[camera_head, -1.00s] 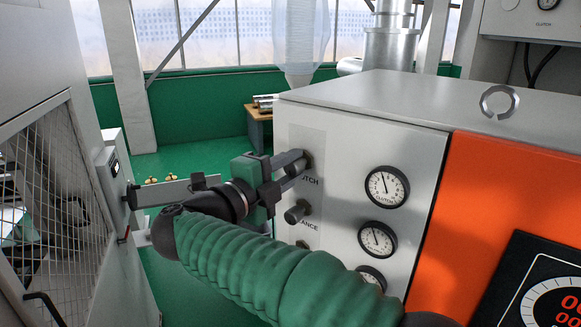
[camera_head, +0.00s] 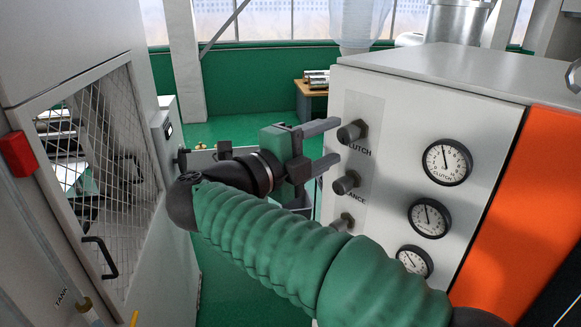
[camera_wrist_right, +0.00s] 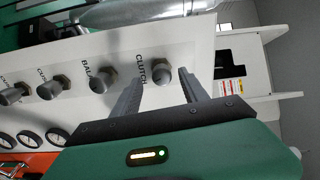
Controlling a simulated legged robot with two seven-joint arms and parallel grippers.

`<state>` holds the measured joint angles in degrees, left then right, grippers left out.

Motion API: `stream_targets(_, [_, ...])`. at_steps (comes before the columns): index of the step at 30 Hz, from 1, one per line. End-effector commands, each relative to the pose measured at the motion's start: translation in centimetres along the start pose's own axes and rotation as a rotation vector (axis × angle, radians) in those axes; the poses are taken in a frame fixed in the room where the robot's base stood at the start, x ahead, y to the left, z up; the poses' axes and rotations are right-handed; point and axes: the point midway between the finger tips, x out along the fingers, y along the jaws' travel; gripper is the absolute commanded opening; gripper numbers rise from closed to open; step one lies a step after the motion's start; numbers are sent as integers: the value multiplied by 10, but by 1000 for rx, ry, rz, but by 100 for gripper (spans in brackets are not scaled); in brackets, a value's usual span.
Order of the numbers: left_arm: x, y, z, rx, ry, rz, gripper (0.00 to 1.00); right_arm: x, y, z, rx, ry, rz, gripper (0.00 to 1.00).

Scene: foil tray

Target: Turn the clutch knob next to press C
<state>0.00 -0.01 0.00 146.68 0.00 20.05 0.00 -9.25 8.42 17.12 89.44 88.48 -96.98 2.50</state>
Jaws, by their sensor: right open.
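The clutch knob (camera_head: 350,132) is a dark metal knob at the top of a column of knobs on the light press panel, with the label CLUTCH just below it. My right gripper (camera_head: 333,141) is open and empty. Its fingers point at the panel and end just short of the clutch knob, one higher and one lower. In the right wrist view, the clutch knob (camera_wrist_right: 163,74) appears between the two spread fingertips (camera_wrist_right: 160,77), with a gap on each side. My left gripper is not in view.
The balance knob (camera_head: 345,183) and another knob (camera_head: 343,222) sit below. Round gauges, including the clutch gauge (camera_head: 447,162), are to the right. A grey cabinet with a mesh window (camera_head: 100,165) stands at the left. Green floor lies between.

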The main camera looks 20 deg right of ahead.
Motion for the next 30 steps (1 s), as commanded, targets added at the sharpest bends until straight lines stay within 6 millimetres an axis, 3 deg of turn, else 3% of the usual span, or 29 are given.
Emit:
stream_targets(1, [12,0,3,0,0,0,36,-17,8,3,2,-8,1,52])
stream_targets(6, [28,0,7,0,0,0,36,-66,8,3,0,-5,4,52])
stream_targets(12, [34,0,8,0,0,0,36,-107,4,3,-2,-3,3,52])
stream_targets(16, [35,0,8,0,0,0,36,-116,3,2,-2,0,2,52])
stream_targets(30, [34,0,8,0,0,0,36,-116,2,2,-3,0,2,52])
